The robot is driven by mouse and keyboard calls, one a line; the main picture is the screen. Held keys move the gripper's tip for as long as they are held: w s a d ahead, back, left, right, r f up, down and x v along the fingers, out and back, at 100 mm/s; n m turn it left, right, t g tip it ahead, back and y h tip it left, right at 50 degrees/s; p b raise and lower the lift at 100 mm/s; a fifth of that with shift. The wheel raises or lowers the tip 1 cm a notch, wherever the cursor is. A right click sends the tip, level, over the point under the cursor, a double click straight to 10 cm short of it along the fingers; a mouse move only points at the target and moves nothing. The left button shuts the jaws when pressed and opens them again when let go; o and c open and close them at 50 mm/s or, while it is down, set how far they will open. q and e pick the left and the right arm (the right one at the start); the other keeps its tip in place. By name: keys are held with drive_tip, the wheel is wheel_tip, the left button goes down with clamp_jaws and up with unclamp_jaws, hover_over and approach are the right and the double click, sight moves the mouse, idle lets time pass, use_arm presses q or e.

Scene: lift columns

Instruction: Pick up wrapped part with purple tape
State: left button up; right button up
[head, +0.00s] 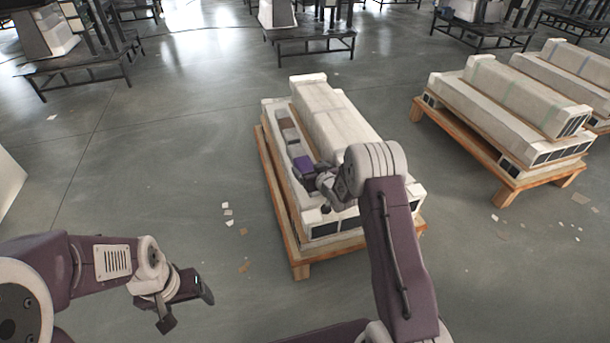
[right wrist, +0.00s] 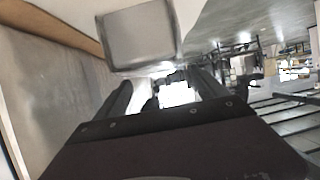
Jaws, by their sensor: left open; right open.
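A small wrapped part with purple tape (head: 303,165) sits at the near end of a row of small blocks on the middle pallet's load. My right gripper (head: 316,190) is open just on the near side of it and partly overlaps it in the head view; I cannot tell if they touch. In the right wrist view the two fingers (right wrist: 165,88) are apart, with a grey block (right wrist: 142,40) beyond them; no purple shows on it. My left gripper (head: 188,302) is open and empty above the floor at the lower left.
Small brown and grey blocks (head: 288,133) lie behind the purple-taped part. Long white wrapped parts (head: 335,112) lie beside the row on the wooden pallet (head: 276,205). Another loaded pallet (head: 485,165) stands at the right. Floor around the left gripper is open, with paper scraps (head: 227,213).

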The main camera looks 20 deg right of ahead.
sight(305, 163)
drive_tip(key=b+x, duration=0.3)
drive_tip(key=x, duration=0.1)
drive_tip(key=shift+f, duration=0.25)
drive_tip(key=shift+w, duration=0.35)
drive_tip(key=shift+w+a+r, duration=0.1)
drive_tip(key=shift+r, duration=0.1)
clamp_jaws()
